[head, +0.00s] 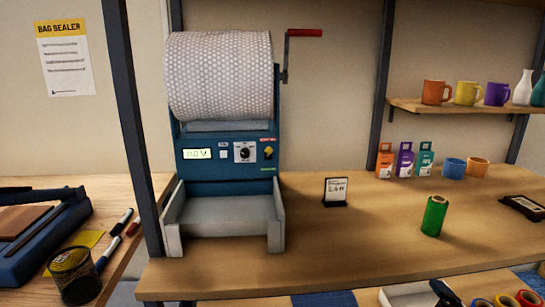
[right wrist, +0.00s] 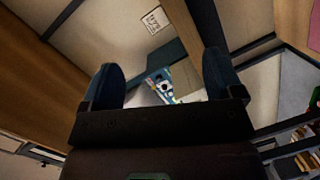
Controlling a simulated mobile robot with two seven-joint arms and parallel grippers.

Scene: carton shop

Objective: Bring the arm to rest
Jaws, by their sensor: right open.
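My right gripper (right wrist: 163,82) shows in the right wrist view, its two dark blue fingers wide apart. Nothing is held between them. Beyond the fingers is a blue and white panel (right wrist: 160,84) with a dark knob, at a distance. The view is steeply tilted. Neither gripper shows in the head view, and I see no left gripper.
A blue machine (head: 228,165) with a bubble-wrap roll (head: 220,75) and a red-handled crank (head: 304,33) stands on the wooden bench (head: 350,238). A green spool (head: 434,216) and small sign (head: 337,191) stand to its right. Mugs (head: 436,92) line a shelf.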

